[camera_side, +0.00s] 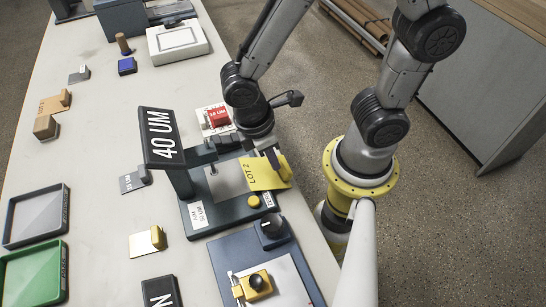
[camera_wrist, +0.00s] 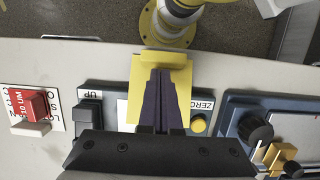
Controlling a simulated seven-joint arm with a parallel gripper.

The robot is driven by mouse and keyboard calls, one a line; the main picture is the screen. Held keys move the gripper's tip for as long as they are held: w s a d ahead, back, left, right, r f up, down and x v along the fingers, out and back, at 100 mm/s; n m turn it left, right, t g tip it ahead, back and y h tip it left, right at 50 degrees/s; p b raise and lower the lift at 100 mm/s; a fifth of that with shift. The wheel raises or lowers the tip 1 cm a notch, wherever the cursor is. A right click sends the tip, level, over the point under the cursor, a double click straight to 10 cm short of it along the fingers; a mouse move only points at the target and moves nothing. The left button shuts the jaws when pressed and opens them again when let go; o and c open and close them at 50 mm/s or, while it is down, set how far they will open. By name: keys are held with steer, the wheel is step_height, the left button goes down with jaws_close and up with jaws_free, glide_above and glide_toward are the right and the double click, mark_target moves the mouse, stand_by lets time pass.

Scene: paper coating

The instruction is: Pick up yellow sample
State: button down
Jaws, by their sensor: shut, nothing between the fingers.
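The yellow sample (camera_side: 262,178), a flat card marked "LOT 2" with a raised yellow grip at its right end, lies on the dark device under the "40 UM" sign. It also shows in the wrist view (camera_wrist: 146,62), partly hidden by my fingers. My gripper (camera_side: 272,158) is shut and empty, right at the sample's raised grip. In the wrist view my gripper's dark fingertips (camera_wrist: 161,74) are together over the sample. I cannot tell whether they touch it.
The "40 UM" sign (camera_side: 160,136) stands left of my gripper. A dark device with a knob (camera_side: 272,228) is in front. A red "10 UM" block (camera_side: 219,116) sits behind. A gold-handled plate (camera_side: 143,244), a green tray (camera_side: 62,272) and a grey tray (camera_side: 62,207) lie left.

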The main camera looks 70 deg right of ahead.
mark_target(287, 163)
stand_by(0.3)
steer(key=shift+s+d, duration=1.25)
steer(key=v, duration=0.9)
steer(key=c, duration=1.1)
jaws_free()
steer(key=shift+w+a+r, duration=0.1)
steer(key=shift+r, duration=0.35)
steer(key=shift+c, duration=0.2)
steer(key=o, duration=0.4)
